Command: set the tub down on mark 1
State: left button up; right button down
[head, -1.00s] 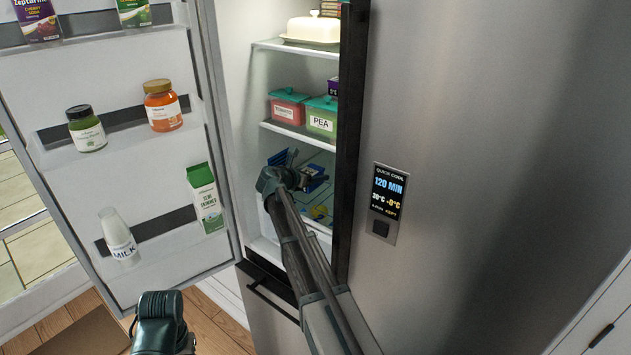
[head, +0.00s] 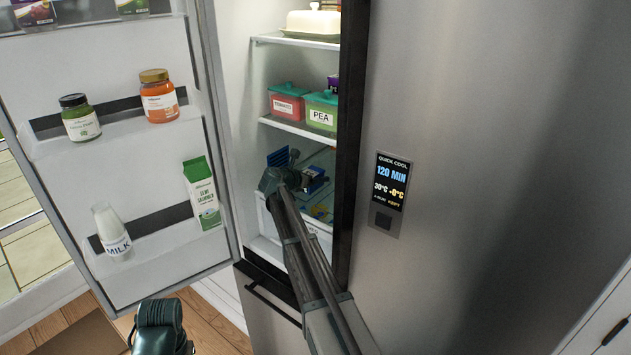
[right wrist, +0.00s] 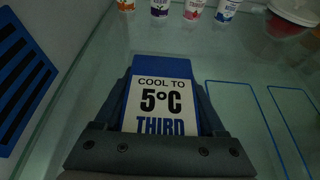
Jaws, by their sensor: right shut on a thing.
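My right gripper (right wrist: 163,100) is shut on the blue tub (right wrist: 150,64), with one finger along each side. The tub has a white label reading "COOL TO 5°C THIRD". In the head view my right gripper (head: 300,178) is inside the fridge, at the level of the glass shelf below the labelled tubs. There the arm hides most of the blue tub. In the right wrist view two blue outlined marks, a nearer one (right wrist: 207,120) and one farther right (right wrist: 270,120), lie on the glass to the right of the tub. I see no numbers on them. I cannot tell whether the tub touches the shelf.
Several small bottles (right wrist: 195,10) stand beyond the tub, with a red-and-white container (right wrist: 293,10) at upper right. A dark slotted panel (right wrist: 20,80) is at left. The open door (head: 140,180) carries jars and milk. A red tub (head: 286,103) and green PEA tub (head: 321,112) sit above.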

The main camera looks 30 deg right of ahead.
jog(key=shift+f, duration=0.15)
grip_release()
jog(key=shift+s+a+r, duration=0.1)
jog(key=shift+r, duration=0.3)
jog(key=p+v, duration=0.4)
jog(key=v, duration=0.7)
jog(key=shift+s+a+p, duration=0.15)
jog(key=shift+a+p, duration=0.15)
jog(key=shift+p, duration=0.05)
